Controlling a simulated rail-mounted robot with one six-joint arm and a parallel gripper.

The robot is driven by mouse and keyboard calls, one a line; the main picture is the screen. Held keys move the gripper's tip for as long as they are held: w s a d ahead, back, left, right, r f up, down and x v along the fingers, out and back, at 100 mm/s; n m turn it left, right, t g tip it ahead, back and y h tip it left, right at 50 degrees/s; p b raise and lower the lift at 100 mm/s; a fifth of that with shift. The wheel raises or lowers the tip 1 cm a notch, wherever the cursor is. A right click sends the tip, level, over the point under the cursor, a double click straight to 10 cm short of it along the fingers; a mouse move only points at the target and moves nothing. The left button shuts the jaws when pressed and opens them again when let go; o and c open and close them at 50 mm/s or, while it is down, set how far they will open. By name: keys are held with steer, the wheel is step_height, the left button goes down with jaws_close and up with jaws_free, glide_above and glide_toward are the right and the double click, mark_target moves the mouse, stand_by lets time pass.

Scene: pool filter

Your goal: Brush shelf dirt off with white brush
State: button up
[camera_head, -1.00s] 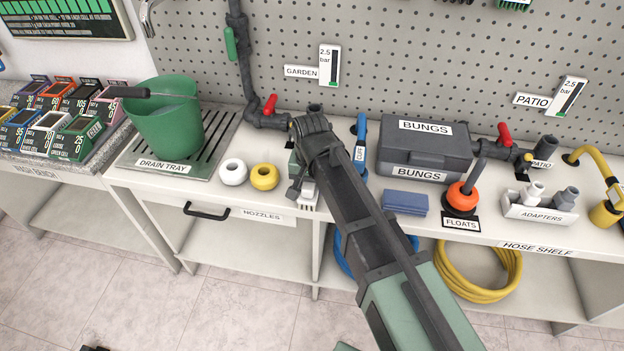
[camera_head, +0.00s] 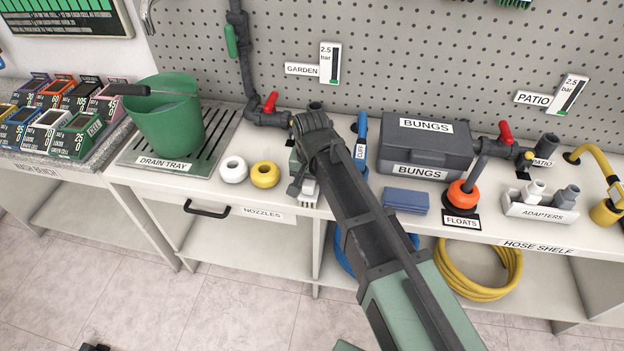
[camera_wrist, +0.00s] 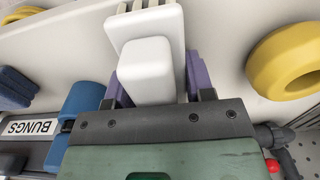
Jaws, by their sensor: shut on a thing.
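The white brush (camera_wrist: 150,68) is held between the purple fingers of my gripper (camera_wrist: 155,80) in the wrist view. Its pale slatted end (camera_wrist: 148,22) points away from my gripper, over the shelf surface. In the head view my arm reaches down to the shelf (camera_head: 340,210), and a small part of the white brush (camera_head: 309,190) shows low over the front of the shelf, right of the yellow ring. My arm hides most of the gripper there. I cannot make out any dirt in either view, and cannot tell whether the brush touches the shelf.
A white ring (camera_head: 233,170) and a yellow ring (camera_head: 265,175) lie just left of my gripper. A blue tool (camera_head: 361,145), a blue pad (camera_head: 406,200) and the bungs case (camera_head: 425,150) stand to the right. Pipes with a red valve (camera_head: 269,104) run behind.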

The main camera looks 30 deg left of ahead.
steer(key=shift+w+a+f, duration=0.1)
steer(key=shift+w+a, duration=0.15)
steer(key=shift+w, duration=0.75)
steer(key=shift+c, duration=0.4)
steer(key=shift+r, duration=0.25)
steer(key=shift+r+p, duration=0.65)
steer(key=shift+p, duration=0.15)
step_height(320, 180, up, 14)
steer(key=p, duration=1.4)
